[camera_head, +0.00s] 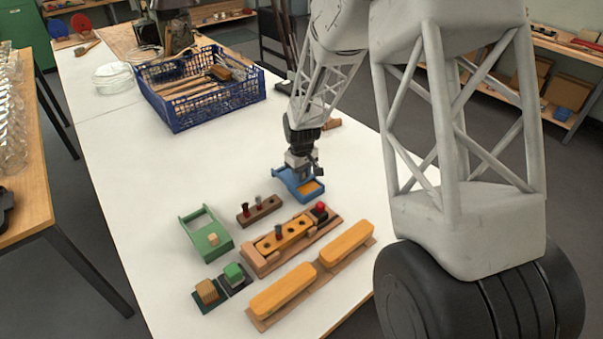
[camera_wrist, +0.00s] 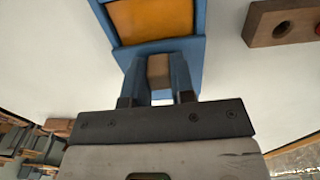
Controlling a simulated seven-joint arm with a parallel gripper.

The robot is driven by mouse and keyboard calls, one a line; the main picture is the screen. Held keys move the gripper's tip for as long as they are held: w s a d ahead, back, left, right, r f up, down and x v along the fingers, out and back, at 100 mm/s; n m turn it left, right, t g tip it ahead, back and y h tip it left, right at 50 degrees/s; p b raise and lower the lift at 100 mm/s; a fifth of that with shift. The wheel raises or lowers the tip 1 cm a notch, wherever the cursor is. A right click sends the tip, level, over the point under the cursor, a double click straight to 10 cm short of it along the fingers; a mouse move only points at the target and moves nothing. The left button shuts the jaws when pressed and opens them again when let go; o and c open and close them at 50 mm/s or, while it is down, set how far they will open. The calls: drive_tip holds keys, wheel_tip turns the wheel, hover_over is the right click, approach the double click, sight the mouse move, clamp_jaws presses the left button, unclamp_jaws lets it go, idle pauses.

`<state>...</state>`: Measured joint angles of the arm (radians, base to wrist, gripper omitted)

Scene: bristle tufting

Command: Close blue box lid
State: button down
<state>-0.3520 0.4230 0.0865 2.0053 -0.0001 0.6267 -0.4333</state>
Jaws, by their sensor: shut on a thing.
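The blue box (camera_head: 283,181) stands on the white table below my gripper; it also shows at the top of the wrist view (camera_wrist: 199,16). A bare orange area (camera_wrist: 150,20) lies inside its blue walls. A blue lid panel (camera_wrist: 160,48) is at the box end nearest my gripper, with a small wooden knob (camera_wrist: 158,71) beside it. My gripper (camera_wrist: 157,78) is shut on this knob, one finger on each side. In the head view my gripper (camera_head: 300,167) covers part of the box, so the lid is mostly hidden there.
A green box (camera_head: 207,235) with a wooden knob stands to the left. A brown peg block (camera_head: 260,210), a wooden tray with pegs (camera_head: 285,240) and long orange blocks (camera_head: 312,270) lie nearer. A blue crate (camera_head: 210,88) stands at the back. Table right of the blue box looks clear.

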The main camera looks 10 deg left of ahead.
sight(312, 190)
drive_tip(key=shift+s+d, duration=1.8)
drive_tip(key=c, duration=1)
unclamp_jaws()
drive_tip(key=shift+o, duration=0.2)
drive_tip(key=shift+r, duration=0.1)
wheel_tip(312, 190, up, 8)
drive_tip(key=shift+f, duration=0.2)
drive_tip(key=shift+r, duration=0.1)
